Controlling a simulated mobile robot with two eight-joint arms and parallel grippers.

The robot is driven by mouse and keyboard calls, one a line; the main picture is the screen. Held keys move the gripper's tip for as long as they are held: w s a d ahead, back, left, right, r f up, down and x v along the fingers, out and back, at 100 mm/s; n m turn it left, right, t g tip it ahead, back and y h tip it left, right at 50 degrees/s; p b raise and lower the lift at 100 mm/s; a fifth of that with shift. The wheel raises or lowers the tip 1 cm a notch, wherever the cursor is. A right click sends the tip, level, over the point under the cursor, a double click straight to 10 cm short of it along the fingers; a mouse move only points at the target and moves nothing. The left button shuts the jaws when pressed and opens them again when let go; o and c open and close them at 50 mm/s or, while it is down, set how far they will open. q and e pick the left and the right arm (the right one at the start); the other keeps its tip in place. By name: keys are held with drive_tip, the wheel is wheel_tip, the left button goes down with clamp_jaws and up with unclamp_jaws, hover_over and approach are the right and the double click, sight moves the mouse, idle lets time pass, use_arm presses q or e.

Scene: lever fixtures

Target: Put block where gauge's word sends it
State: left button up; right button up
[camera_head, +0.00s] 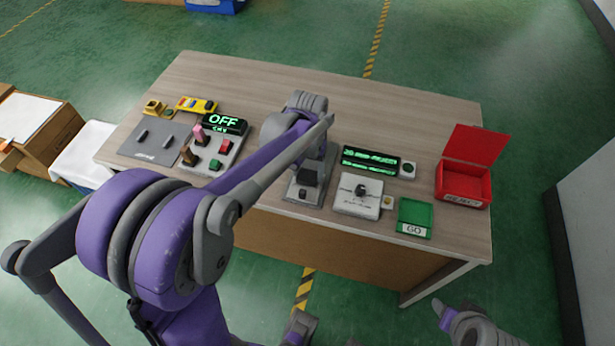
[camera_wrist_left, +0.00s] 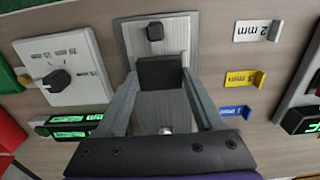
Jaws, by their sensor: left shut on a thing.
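My left gripper (camera_wrist_left: 160,80) is shut on a dark block (camera_wrist_left: 160,71), with one finger on each side of it. The block is over a light grey fixture plate (camera_wrist_left: 128,28) with a small black knob (camera_wrist_left: 155,31); I cannot tell whether it touches the plate. In the head view the dark block (camera_head: 310,177) shows below my wrist, and my arm hides much of the gripper. A green-lettered display (camera_head: 370,160) stands right of the fixture, its words too small to read. A green tray (camera_head: 414,216) seems labelled GO, and an open-lidded red box (camera_head: 463,182) seems labelled REJECT.
A white dial plate (camera_head: 357,204) sits between fixture and green tray. At left are a control panel (camera_head: 211,155) with coloured levers, an OFF display (camera_head: 224,122) and a grey mat (camera_head: 150,143). The wrist view shows white (camera_wrist_left: 250,32), yellow and blue mm-labelled holders.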

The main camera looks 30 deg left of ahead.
sight(308, 175)
use_arm(q)
drive_tip(key=shift+r+p, duration=1.65)
drive_tip(key=shift+r, duration=1)
